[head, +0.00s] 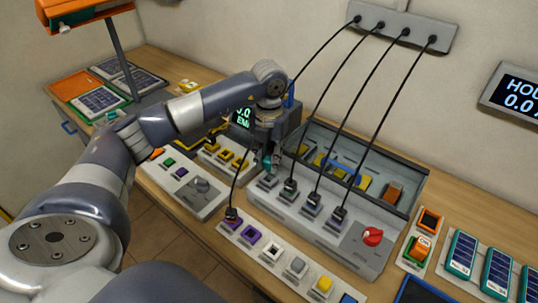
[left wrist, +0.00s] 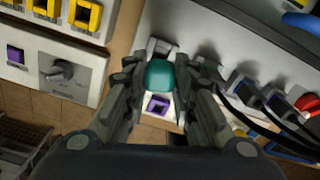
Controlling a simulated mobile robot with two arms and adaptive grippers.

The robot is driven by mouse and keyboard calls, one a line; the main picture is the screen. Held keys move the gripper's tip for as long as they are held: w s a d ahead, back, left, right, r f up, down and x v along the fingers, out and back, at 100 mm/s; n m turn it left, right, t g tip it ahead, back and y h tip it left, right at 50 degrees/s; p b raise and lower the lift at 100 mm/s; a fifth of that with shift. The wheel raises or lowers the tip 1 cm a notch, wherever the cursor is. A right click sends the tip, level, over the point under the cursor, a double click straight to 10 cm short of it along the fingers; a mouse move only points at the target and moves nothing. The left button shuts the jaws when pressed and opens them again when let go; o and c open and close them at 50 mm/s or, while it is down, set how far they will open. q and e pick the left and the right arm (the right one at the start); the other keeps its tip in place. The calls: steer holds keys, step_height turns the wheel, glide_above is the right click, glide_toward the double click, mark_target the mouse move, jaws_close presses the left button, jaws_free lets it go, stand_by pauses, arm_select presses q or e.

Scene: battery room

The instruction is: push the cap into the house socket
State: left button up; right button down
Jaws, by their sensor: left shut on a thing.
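My left gripper (left wrist: 160,85) is shut on a teal cap (left wrist: 158,75) and points downward. In the head view the gripper (head: 267,160) hangs over the left end of a grey socket box (head: 300,228). In the left wrist view the cap appears just above a purple square socket (left wrist: 157,107); whether they touch cannot be told. Black plugs (head: 312,203) sit along the box, with a grey square piece (head: 268,181) at its left end. No label shows which one is the house socket. My right gripper is not in view.
A strip in front holds purple, white, grey and yellow squares (head: 297,268). Black cables (head: 375,100) hang from a wall bar (head: 405,25). A red knob (head: 373,236) is on the box's right end.

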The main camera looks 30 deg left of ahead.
mark_target(268, 170)
arm_select(q)
steer(key=shift+f+b, duration=1.15)
steer(key=shift+f, duration=0.95)
steer(key=shift+f+b, duration=0.55)
steer(key=shift+f, duration=0.05)
steer(key=o, duration=0.6)
steer(key=shift+c, duration=0.2)
steer(key=shift+r, duration=0.1)
steer(key=shift+r+p, duration=3.65)
steer(key=shift+r, duration=1.85)
